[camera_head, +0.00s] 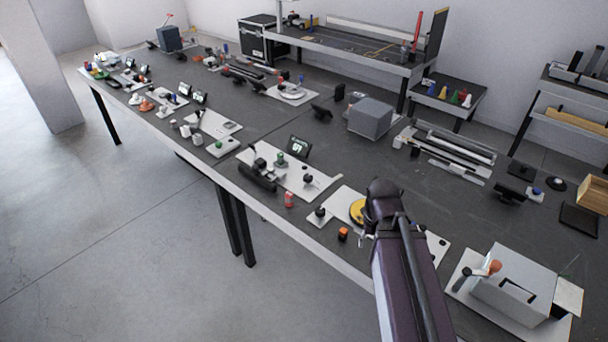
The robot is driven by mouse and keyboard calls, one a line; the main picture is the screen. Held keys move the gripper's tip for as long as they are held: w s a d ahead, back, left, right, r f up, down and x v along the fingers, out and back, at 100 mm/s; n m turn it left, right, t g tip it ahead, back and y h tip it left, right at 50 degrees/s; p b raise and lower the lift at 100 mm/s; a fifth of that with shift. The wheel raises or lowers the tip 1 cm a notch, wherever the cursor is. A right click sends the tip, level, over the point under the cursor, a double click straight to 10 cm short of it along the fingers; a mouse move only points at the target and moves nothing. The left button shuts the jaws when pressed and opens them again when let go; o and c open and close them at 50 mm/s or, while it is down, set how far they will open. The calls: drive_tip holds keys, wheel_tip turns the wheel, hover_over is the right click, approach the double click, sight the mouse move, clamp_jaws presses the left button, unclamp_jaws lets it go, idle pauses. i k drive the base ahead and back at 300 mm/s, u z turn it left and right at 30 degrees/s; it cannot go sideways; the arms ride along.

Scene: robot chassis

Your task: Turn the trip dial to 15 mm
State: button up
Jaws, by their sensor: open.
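My arm reaches in from the bottom right, and my gripper (367,236) is small and partly hidden at its far end, over the near edge of the long dark table. The jaws are open, and nothing shows in them. A yellow round part (357,211) sits on a white plate (342,197) just left of my arm's end, partly covered by it. I cannot tell which part is the trip dial; no 15 mm mark is readable. A small black knob (320,212) stands left of the yellow part. A small display (299,147) stands farther back, its digits too small to read.
An orange-topped black block (343,233) and a red object (289,200) stand near the front edge. A grey box with a crank (512,285) is at the right. A grey block (370,117) stands behind. Bare tabletop (340,165) lies between.

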sight(308, 177)
drive_tip(key=i, duration=0.9)
drive_tip(key=z, duration=0.05)
